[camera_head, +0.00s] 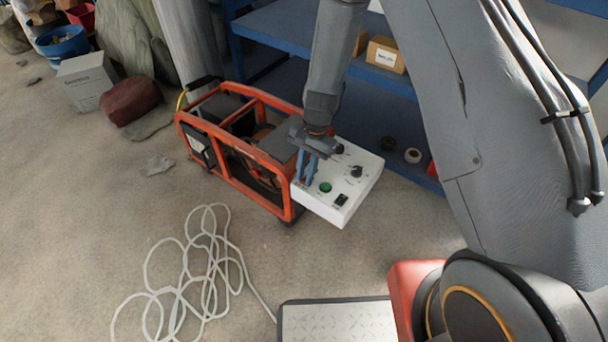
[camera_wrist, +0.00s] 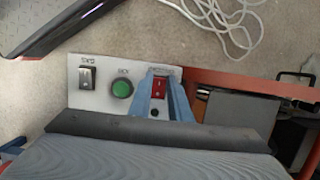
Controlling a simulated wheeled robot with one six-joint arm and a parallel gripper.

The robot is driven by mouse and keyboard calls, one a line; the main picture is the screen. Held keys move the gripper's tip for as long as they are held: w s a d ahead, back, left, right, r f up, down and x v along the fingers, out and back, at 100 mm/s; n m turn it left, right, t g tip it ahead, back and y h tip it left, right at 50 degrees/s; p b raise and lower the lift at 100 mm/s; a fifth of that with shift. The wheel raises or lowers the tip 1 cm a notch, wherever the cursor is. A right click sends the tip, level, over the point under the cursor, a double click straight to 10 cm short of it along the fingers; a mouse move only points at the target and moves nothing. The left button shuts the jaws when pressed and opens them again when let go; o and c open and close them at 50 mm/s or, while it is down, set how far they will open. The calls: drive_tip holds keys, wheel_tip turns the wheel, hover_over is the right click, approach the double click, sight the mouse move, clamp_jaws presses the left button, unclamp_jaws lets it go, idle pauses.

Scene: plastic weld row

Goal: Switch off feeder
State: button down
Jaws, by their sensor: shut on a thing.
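The feeder (camera_head: 232,165) is an orange-framed machine on the floor with a white control panel (camera_head: 352,205) on its right end. The wrist view shows the panel with a red rocker switch (camera_wrist: 160,90), a green button (camera_wrist: 122,89) and a dark rocker switch (camera_wrist: 87,78). My gripper (camera_head: 308,180) reaches down to the panel's left side. In the wrist view its blue fingers (camera_wrist: 163,88) stand on either side of the red switch, shut on it. The fingers hide the switch's edges. The labels are too blurred to read surely.
A black knob (camera_head: 357,171) also stands on the panel. A pale coiled cable (camera_head: 190,270) lies on the floor at front left. Blue shelving (camera_head: 300,38) with a small box (camera_head: 386,55) stands behind the feeder. Rocks and a grey box (camera_head: 88,80) lie at back left.

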drive_tip(key=shift+d, duration=0.1)
drive_tip(key=c, duration=1.6)
unclamp_jaws()
drive_tip(key=shift+c, duration=0.2)
drive_tip(key=p+v, duration=0.1)
drive_tip(key=v, duration=0.6)
drive_tip(key=shift+r, duration=0.35)
drive_tip(key=shift+w, duration=0.1)
